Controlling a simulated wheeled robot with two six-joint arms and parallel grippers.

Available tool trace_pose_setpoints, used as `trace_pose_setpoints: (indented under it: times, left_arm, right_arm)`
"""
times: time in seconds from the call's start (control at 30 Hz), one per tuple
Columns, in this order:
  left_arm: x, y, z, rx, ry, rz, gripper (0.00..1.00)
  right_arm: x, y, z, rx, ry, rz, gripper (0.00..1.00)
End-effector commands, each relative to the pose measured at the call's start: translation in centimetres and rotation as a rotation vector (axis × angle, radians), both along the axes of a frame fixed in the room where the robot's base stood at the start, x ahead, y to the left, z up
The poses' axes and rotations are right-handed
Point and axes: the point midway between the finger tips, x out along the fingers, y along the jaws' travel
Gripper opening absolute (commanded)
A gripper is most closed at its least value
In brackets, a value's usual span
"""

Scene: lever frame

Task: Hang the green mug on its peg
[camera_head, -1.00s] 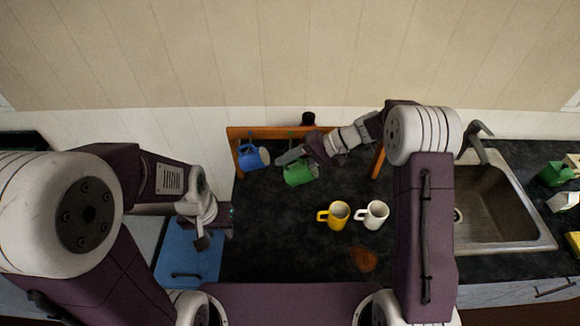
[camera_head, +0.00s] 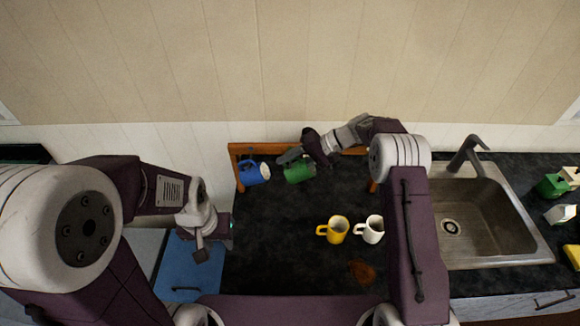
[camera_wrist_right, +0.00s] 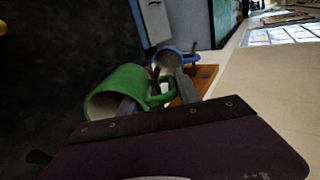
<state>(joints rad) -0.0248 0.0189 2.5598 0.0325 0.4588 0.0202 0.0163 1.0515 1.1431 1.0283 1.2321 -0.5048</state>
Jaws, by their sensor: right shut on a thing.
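The green mug (camera_head: 299,172) is held up at the wooden frame (camera_head: 240,149) at the back of the counter. My right gripper (camera_head: 284,157) is shut on it. In the right wrist view the green mug (camera_wrist_right: 117,92) lies tilted, with its mouth facing left and its handle among the gripper's fingers (camera_wrist_right: 157,96). The blue mug (camera_head: 254,172) is at the frame's left part, just left of the green mug. The peg for the green mug is hidden behind my gripper and arm. My left gripper (camera_head: 203,252) is low at the left; its jaw opening is unclear.
A yellow mug (camera_head: 337,229) and a white mug (camera_head: 373,229) stand on the dark counter (camera_head: 280,230). A sink (camera_head: 480,215) is at the right.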

Motion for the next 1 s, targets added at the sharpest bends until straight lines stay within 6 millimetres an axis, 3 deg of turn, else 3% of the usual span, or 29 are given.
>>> trace_pose_setpoints:
  times: [1.0]
  left_arm:
    - [0.0,0.0,-0.93,0.0,0.0,0.0,0.36]
  right_arm:
    - [0.4,-0.03,-0.13,0.0,-0.001,-0.001,0.0]
